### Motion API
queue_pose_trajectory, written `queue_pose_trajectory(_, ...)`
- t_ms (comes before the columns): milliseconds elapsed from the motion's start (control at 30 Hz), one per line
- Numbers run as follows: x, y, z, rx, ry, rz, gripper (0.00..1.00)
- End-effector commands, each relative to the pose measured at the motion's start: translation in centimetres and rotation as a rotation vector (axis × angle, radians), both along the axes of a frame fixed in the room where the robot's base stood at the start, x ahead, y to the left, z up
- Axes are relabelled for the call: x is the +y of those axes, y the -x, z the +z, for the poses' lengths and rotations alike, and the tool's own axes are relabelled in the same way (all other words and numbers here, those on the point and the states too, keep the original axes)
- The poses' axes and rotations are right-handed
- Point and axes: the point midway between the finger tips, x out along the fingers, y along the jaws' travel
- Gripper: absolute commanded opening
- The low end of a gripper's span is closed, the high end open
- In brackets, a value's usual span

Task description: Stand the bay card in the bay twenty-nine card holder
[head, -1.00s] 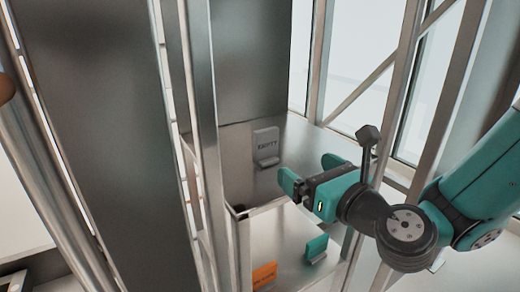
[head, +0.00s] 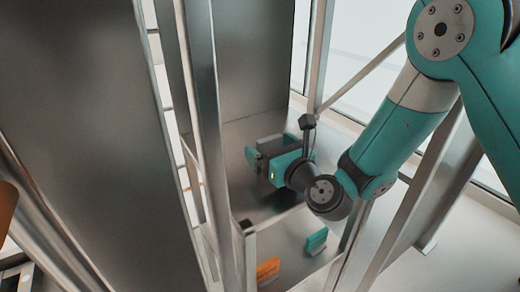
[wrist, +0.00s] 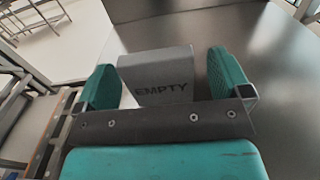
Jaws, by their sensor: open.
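A grey card marked EMPTY (wrist: 160,80) stands between the two teal fingers of my gripper (wrist: 170,85) in the wrist view. The fingers are open, one on each side of the card, with a gap visible at the left. In the head view my gripper (head: 271,150) is over the upper metal shelf, and the grey card (head: 270,142) shows only in part behind it. The card's foot is hidden. A teal card (head: 316,241) and an orange card (head: 268,270) stand on the lower shelf. I cannot read a bay number on any holder.
The upper shelf (head: 230,190) is bare around the gripper. A metal upright post (head: 207,130) stands close to the left of it, and a dark tall panel (head: 90,130) is further left. Window frames stand at the right.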

Motion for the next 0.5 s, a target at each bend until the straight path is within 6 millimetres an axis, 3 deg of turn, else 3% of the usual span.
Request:
queue_pose_trajectory(233,0.22,-0.01,-0.05,-0.001,0.001,0.002,0.93)
queue_pose_trajectory(433,0.25,0.01,-0.04,-0.001,0.001,0.003,0.47)
queue_pose_trajectory(467,0.24,0.0,-0.04,-0.001,0.001,0.002,0.41)
queue_pose_trajectory(500,0.22,0.01,-0.04,-0.001,0.001,0.002,0.41)
